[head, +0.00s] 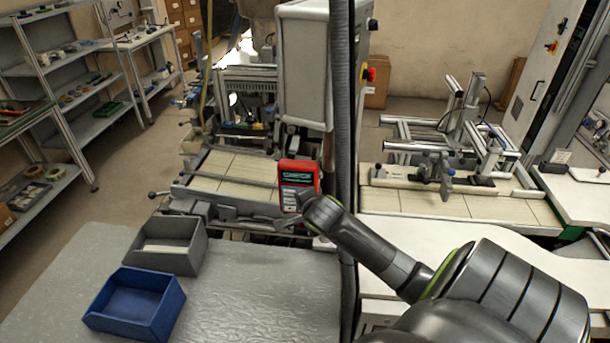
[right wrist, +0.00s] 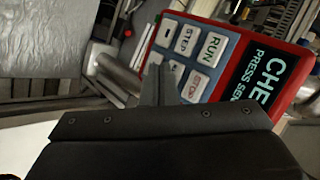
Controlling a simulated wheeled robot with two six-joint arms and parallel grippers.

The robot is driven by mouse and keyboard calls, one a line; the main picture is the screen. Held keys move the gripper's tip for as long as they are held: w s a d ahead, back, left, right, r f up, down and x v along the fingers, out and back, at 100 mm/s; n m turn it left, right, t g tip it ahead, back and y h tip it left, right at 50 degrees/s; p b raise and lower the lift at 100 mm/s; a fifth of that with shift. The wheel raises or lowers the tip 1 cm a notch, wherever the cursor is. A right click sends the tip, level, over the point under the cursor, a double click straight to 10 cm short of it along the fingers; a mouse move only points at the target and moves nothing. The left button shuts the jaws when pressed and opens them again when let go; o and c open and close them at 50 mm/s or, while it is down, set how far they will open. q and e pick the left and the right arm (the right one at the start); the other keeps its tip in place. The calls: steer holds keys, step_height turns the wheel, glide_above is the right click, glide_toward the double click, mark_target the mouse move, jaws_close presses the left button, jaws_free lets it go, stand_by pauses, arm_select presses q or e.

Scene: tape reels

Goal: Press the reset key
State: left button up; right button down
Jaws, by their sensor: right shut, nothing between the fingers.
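A red handheld panel (head: 299,180) with a dark green-lit screen and pale keys stands at the middle of the head view. In the right wrist view the red panel (right wrist: 240,20) appears large and turned on its side. Its RUN key (right wrist: 212,49), STEP key (right wrist: 187,40) and STOP key (right wrist: 195,86) are readable. No key reads reset; other keys are partly hidden or cut off. My right gripper (right wrist: 160,72) is shut and empty, its tips in front of the keys; contact cannot be told. My left gripper is out of view.
A grey bin (head: 195,262) and a blue bin (head: 172,322) stand on the grey table (head: 250,305) at lower left. A dark vertical post (head: 342,120) rises just right of the panel. A grey box (head: 303,60) hangs above it. The table's right part is clear.

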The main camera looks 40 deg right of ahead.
steer(key=shift+w+d, duration=0.3)
steer(key=shift+d, duration=0.05)
stand_by(0.7)
stand_by(0.4)
steer(key=shift+s+a, duration=0.55)
steer(key=shift+a, duration=0.1)
steer(key=s+a, duration=0.1)
steer(key=a, duration=0.1)
steer(key=s+a, duration=0.2)
stand_by(0.3)
steer(key=shift+f, duration=0.1)
stand_by(0.7)
